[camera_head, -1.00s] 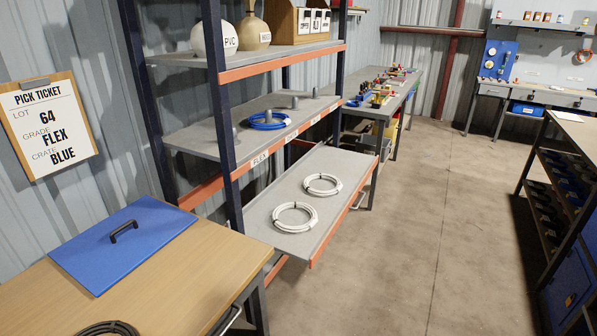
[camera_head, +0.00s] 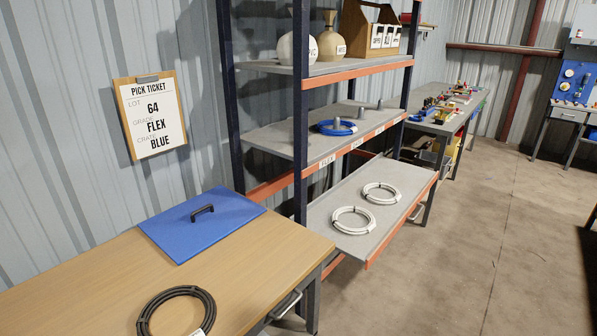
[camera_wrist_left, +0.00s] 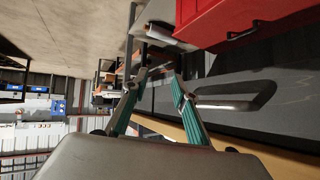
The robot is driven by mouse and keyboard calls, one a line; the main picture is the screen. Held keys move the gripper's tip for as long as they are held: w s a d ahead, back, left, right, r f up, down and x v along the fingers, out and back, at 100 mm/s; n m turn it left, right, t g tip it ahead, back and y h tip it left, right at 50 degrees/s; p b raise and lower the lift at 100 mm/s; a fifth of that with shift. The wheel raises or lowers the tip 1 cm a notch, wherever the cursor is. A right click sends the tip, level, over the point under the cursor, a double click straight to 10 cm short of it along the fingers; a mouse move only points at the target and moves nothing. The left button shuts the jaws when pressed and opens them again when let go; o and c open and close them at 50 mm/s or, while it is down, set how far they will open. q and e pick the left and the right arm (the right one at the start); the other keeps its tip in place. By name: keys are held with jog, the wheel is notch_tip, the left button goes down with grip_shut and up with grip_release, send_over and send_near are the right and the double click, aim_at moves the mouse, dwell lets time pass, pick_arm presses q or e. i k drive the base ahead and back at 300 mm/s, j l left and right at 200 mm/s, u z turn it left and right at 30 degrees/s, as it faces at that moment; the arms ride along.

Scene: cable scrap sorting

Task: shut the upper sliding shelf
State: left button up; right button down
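The rack holds a middle shelf (camera_head: 283,137) with a blue cable coil (camera_head: 334,127) and upright pegs on it. Its front edge lines up with the rack posts. Below it, a grey sliding shelf (camera_head: 325,207) sticks out forward past the posts, with two white coils (camera_head: 351,220) (camera_head: 381,193) lying flat on it. I cannot tell from the frames which one the task calls upper. My left gripper (camera_wrist_left: 160,75) shows in the left wrist view, its two green fingers apart with nothing between them. Neither gripper shows in the head view.
A wooden table (camera_head: 85,277) with a blue lid (camera_head: 200,222) and a black coil (camera_head: 176,312) stands in front of the rack at left. The floor (camera_head: 470,250) to the right is clear. The left wrist view shows a red box (camera_wrist_left: 240,20) near the gripper.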

aim_at(413, 182)
jog(key=i+l+u, duration=0.1)
jog(key=u, duration=1.3)
jog(key=l, duration=3.95)
jog(key=i+l, duration=0.1)
jog(key=l, duration=0.2)
jog(key=i+l, duration=0.15)
jog(key=l, duration=0.15)
jog(key=i+l, duration=0.1)
jog(key=l, duration=0.15)
jog(key=i, duration=0.3)
jog(key=u, duration=0.05)
